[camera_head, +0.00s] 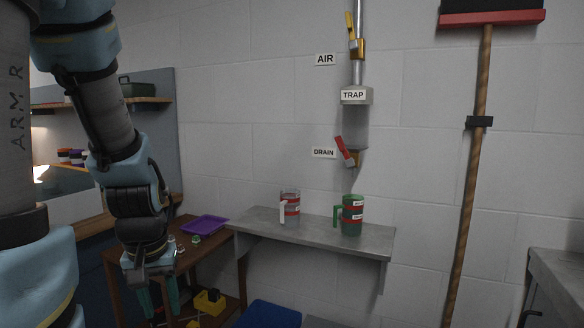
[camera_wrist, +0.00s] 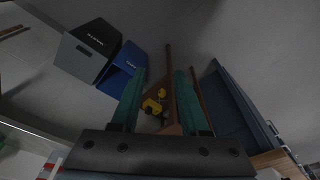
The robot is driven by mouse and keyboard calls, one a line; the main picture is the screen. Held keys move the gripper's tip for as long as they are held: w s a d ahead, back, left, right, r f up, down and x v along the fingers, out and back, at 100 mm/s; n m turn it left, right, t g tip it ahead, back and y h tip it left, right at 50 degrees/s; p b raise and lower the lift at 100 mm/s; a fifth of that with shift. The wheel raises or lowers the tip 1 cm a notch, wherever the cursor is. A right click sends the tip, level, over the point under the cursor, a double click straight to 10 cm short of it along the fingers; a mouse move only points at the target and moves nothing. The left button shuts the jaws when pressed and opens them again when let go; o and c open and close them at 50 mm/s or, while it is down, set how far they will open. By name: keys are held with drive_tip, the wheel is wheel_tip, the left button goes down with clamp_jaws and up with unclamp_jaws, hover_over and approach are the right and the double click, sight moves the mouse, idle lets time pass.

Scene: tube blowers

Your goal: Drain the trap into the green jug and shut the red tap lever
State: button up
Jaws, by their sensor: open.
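The trap (camera_head: 356,117) is a grey unit on the white wall with a "TRAP" label. A red tap lever (camera_head: 344,151) sits below it beside the "DRAIN" sign (camera_head: 324,153), tilted up to the left. A yellow lever (camera_head: 351,30) sits above, beside the "AIR" sign (camera_head: 325,59). My gripper (camera_head: 163,302) hangs at lower left, open and empty, pointing down, well apart from the jug. Its green fingers also show in the wrist view (camera_wrist: 158,105).
A clear jug (camera_head: 290,201) with red bands stands left on the shelf. A wooden table with a purple tray (camera_head: 205,225) lies near my gripper. Blue bin (camera_head: 268,315) and grey bench (camera_head: 560,282) stand low.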

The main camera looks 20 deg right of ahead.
drive_tip(key=w+d+r+m+t+h, duration=0.15)
drive_tip(key=w+d+t, duration=0.25)
drive_tip(key=w+d, duration=0.55)
drive_tip(key=n+t+h+b, duration=0.1)
drive_tip(key=n+t+h, duration=0.1)
drive_tip(key=t+h, duration=0.95)
approach(339, 146)
drive_tip(key=d+t+y, duration=0.1)
drive_tip(key=p+x, duration=0.3)
drive_tip(key=x, duration=0.6)
drive_tip(key=shift+p, duration=0.35)
drive_tip(key=shift+w+d+r, duration=0.15)
drive_tip(key=shift+w+d, duration=0.25)
drive_tip(key=shift+w, duration=0.15)
drive_tip(key=shift+c, duration=0.2)
clamp_jaws()
